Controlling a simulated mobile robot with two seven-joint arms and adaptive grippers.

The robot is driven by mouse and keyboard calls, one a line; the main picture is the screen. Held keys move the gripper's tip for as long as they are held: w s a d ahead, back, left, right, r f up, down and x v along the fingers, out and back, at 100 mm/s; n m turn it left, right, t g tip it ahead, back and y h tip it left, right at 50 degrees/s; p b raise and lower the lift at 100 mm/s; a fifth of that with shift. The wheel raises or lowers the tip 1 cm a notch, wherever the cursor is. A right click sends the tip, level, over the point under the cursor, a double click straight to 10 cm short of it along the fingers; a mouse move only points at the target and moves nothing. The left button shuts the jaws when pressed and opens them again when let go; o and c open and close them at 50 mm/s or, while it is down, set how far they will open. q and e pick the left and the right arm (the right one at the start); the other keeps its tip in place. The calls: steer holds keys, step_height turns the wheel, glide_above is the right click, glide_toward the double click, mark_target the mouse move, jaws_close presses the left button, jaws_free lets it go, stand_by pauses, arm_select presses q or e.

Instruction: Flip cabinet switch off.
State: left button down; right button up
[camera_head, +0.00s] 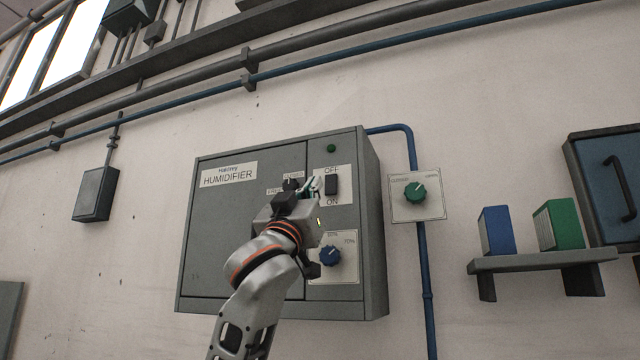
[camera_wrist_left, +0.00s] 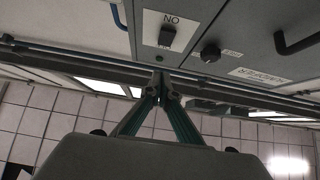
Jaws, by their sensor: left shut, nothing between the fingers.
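The grey humidifier cabinet (camera_head: 240,225) hangs on the wall. Its black rocker switch (camera_head: 331,185) sits on a white plate between the words OFF above and ON below. My left gripper (camera_head: 313,186) is shut and empty just left of the switch in the head view. In the left wrist view the shut fingertips (camera_wrist_left: 161,83) and the switch (camera_wrist_left: 167,38) are apart in the picture; I cannot tell whether they touch. Which way the switch is tipped is too small to tell. A green indicator (camera_head: 331,148) is above the plate. My right gripper is not in view.
A blue knob (camera_head: 330,255) is below the switch, partly beside my wrist, and a dark knob (camera_head: 291,184) is to its left. A shelf (camera_head: 540,262) with boxes is farther right.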

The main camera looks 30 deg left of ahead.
arm_select(q)
steer(key=s, duration=0.1)
steer(key=s+f, duration=0.1)
steer(key=s, duration=0.1)
steer(key=shift+d+f, duration=0.3)
steer(key=shift+d, duration=0.05)
steer(key=shift+w, duration=0.1)
